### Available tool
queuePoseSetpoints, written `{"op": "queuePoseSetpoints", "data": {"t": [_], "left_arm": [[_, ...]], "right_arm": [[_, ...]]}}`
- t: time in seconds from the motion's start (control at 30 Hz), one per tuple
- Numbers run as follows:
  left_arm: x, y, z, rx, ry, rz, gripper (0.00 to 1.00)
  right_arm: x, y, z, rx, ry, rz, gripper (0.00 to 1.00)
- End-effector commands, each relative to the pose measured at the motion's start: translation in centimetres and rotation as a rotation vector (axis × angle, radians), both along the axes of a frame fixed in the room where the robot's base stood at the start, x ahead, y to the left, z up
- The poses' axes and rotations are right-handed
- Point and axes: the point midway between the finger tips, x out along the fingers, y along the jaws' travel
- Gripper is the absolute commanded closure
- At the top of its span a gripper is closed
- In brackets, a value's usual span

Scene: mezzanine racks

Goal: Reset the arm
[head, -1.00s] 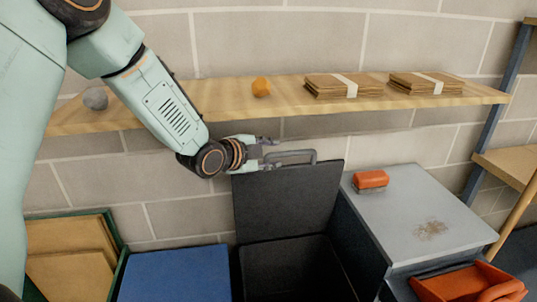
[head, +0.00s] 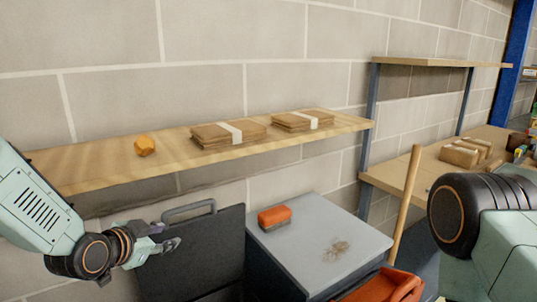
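My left arm comes in from the left edge, bent down at the wrist. My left gripper (head: 169,236) is open and empty, its two grey fingers apart. It is in front of the upright black lid (head: 220,246), to the lower left of the lid's grey handle (head: 189,210), and does not hold it. At the right edge a thick dark joint and pale green link of my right arm show. My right gripper is out of the picture.
A wooden shelf (head: 95,165) holds an orange lump (head: 144,145) and two strapped cardboard stacks (head: 228,134). A grey-topped cabinet (head: 318,251) bears an orange brush-like block (head: 274,218). An orange tray (head: 385,287), wooden pole (head: 405,205) and bench with parcels (head: 459,155) stand right.

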Motion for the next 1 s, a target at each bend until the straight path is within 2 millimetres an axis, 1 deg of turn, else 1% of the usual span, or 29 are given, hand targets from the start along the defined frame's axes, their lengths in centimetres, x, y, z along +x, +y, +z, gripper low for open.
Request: {"op": "queuePoseSetpoints", "data": {"t": [0.03,0.1,0.17,0.2,0.27,0.3,0.37,0.4,0.47,0.5,0.57,0.6,0.67,0.7,0.8,0.9,1.0], "left_arm": [[-2.2,-0.6,-3.8,-0.08,0.096,0.063,0.61],[-4.8,-1.0,-7.6,-0.171,0.202,0.153,0.61],[-7.2,-1.4,-10.6,-0.229,0.287,0.225,0.61],[-8.8,-1.6,-12.6,-0.259,0.34,0.27,0.61],[-11.4,-1.8,-15.4,-0.296,0.419,0.339,0.61],[-13.1,-1.9,-17.2,-0.317,0.47,0.385,0.61],[-16.0,-2.1,-19.8,-0.336,0.544,0.45,0.61],[-17.9,-2.2,-21.5,-0.344,0.592,0.491,0.61],[-21.0,-2.2,-23.8,-0.349,0.663,0.552,0.61],[-23.0,-2.3,-25.3,-0.344,0.708,0.588,0.61],[-26.2,-2.3,-27.3,-0.33,0.775,0.636,0.61],[-28.4,-2.3,-28.6,-0.314,0.819,0.663,0.61],[-31.5,-2.3,-30.3,-0.283,0.881,0.688,0.61],[-33.4,-2.3,-31.2,-0.259,0.919,0.697,0.61],[-37.2,-2.4,-33.2,-0.209,0.999,0.697,0.61],[-39.5,-2.6,-34.6,-0.178,1.048,0.689,0.61],[-40.5,-2.6,-35.1,-0.168,1.069,0.689,0.61]], "right_arm": [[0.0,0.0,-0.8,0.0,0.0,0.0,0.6],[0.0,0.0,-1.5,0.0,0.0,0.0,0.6],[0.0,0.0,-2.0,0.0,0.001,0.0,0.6],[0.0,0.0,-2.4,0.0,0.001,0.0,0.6],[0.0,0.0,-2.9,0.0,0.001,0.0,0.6],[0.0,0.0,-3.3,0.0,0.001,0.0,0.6],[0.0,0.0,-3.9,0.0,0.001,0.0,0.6],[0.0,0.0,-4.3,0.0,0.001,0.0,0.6],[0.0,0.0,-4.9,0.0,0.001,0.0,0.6],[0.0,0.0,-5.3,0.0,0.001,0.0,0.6],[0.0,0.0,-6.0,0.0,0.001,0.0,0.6],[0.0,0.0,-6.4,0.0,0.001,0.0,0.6],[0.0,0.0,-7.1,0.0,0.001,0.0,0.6],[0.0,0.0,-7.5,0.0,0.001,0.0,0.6],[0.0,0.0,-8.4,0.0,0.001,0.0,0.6],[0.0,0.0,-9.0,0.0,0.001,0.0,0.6],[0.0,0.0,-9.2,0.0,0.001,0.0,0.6]]}}
